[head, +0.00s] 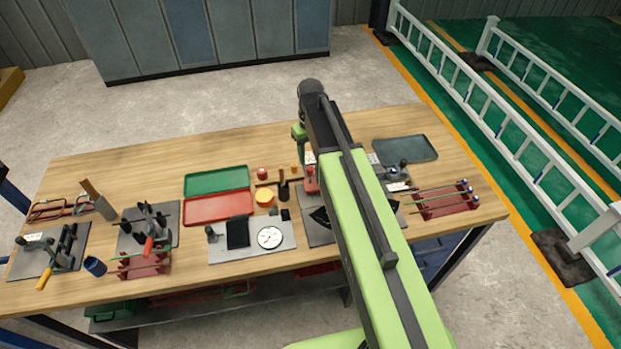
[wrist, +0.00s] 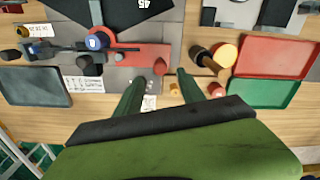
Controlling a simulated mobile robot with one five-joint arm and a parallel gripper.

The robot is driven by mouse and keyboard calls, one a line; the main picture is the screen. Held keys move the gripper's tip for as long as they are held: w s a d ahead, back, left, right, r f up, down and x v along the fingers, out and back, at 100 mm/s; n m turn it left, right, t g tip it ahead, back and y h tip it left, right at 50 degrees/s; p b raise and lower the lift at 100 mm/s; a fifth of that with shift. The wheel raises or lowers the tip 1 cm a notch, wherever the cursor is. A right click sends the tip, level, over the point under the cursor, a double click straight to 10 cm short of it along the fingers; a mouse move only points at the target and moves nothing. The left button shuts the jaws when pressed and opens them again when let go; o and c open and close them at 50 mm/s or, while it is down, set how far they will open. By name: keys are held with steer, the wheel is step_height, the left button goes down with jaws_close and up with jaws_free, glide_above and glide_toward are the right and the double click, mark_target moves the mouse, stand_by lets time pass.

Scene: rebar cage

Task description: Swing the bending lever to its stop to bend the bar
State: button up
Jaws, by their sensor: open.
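In the wrist view, a bender with a flat red arm, which appears to be the bending lever (wrist: 130,56), sits on a grey plate. A round red knob (wrist: 160,66) stands at the arm's end. The red handle also shows in the head view (head: 311,183), left of my arm. My arm hides much of the bender in the head view.
A red and green tray (head: 217,195) lies left of the bender, with a yellow-topped cup (head: 265,197) and a dark hammer-like tool between. A grey tray (head: 405,149) and a red rack with bars (head: 440,199) lie right. Other benders stand at the table's left.

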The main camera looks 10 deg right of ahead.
mark_target(310, 169)
step_height(310, 169, down, 7)
steer(key=b, duration=0.5)
steer(key=shift+r, duration=0.1)
steer(key=shift+c, duration=0.3)
jaws_close()
stand_by(0.6)
